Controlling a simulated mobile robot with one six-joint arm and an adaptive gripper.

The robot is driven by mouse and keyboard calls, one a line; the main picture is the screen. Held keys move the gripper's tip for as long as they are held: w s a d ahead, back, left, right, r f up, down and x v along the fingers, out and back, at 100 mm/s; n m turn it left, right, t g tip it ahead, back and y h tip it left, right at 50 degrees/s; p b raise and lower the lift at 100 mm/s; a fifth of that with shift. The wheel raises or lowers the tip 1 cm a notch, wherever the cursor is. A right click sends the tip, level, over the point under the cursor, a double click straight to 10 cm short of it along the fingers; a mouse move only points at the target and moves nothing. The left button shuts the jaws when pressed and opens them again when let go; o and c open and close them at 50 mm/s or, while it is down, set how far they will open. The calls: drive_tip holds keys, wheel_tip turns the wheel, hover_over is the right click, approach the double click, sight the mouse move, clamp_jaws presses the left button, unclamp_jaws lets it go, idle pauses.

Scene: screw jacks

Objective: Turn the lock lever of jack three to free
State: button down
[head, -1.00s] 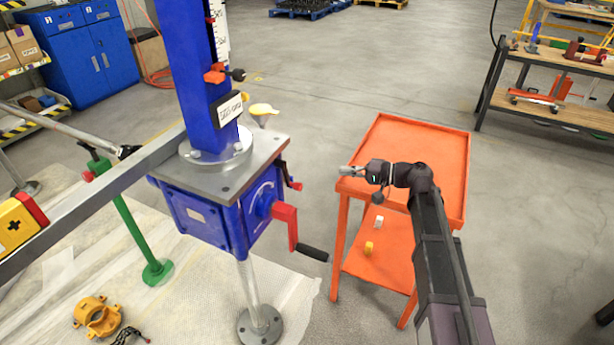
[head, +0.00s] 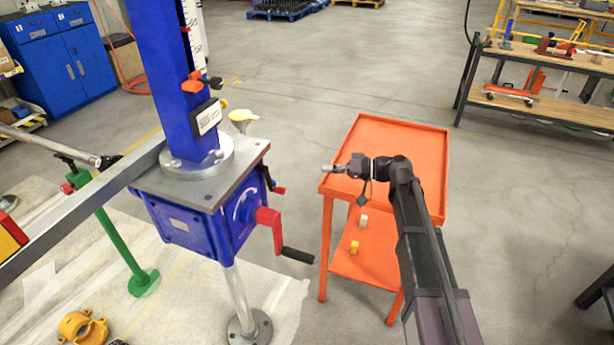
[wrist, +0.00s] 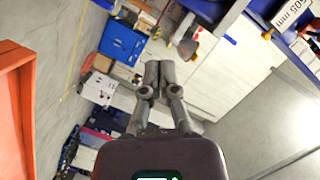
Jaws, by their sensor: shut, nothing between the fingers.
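A blue screw jack (head: 205,230) stands left of centre in the head view, with a red crank (head: 268,222) and black handle on its gearbox. A small dark lever with a red tip (head: 278,189) sits on the gearbox's right side, seen nearly edge-on. I cannot tell its setting. The label (head: 208,116) on the column is too blurred to read. My gripper (head: 328,169) is shut and empty, to the right of the jack and apart from it, near the orange cart's left edge. The wrist view shows its fingers (wrist: 158,68) together, with part of a blue column and scale at top right.
The orange cart (head: 410,127) stands right of the jack, with small white and yellow items on its lower shelf. A grey beam (head: 80,205) runs left from the jack. A green stand (head: 122,240) and a yellow clamp (head: 82,328) are at left.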

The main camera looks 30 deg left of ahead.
drive_tip(key=s+a+f+b, duration=0.3)
drive_tip(key=s+a, duration=0.3)
drive_tip(key=a, duration=0.2)
drive_tip(key=shift+s+a+f, duration=0.25)
drive_tip(key=shift+s+f, duration=0.05)
drive_tip(key=shift+s, duration=0.1)
idle(0.5)
